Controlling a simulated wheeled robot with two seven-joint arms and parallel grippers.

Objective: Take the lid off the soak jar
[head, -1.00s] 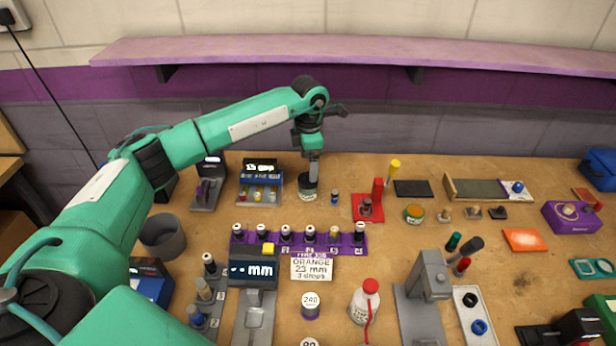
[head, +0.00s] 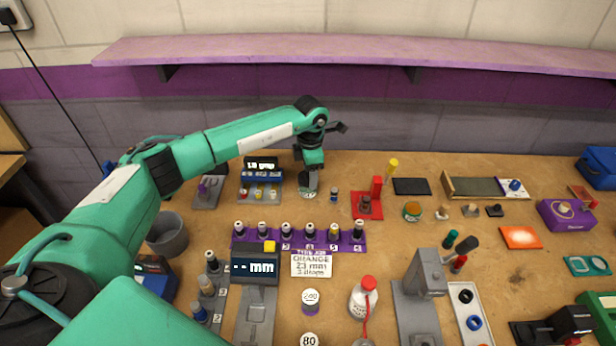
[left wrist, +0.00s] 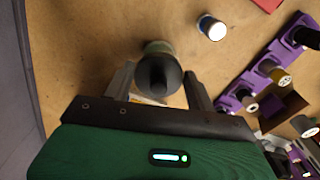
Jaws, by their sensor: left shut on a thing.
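The soak jar (head: 308,194) stands at the back of the bench, left of centre, with its pale greenish body partly hidden by my gripper. In the left wrist view the jar (left wrist: 158,47) shows behind its black lid (left wrist: 158,76). My left gripper (head: 310,184) points down at the jar, and in the left wrist view its fingers (left wrist: 160,88) are on both sides of the lid, shut on it. I cannot tell whether the lid is clear of the jar's rim. My right gripper is not in view.
A small bottle (head: 334,195) stands just right of the jar. A blue rack of small vials (head: 260,187) is to its left and a red stand (head: 367,206) to its right. A purple rack of bottles (head: 298,244) lies in front. A shelf (head: 350,53) runs above.

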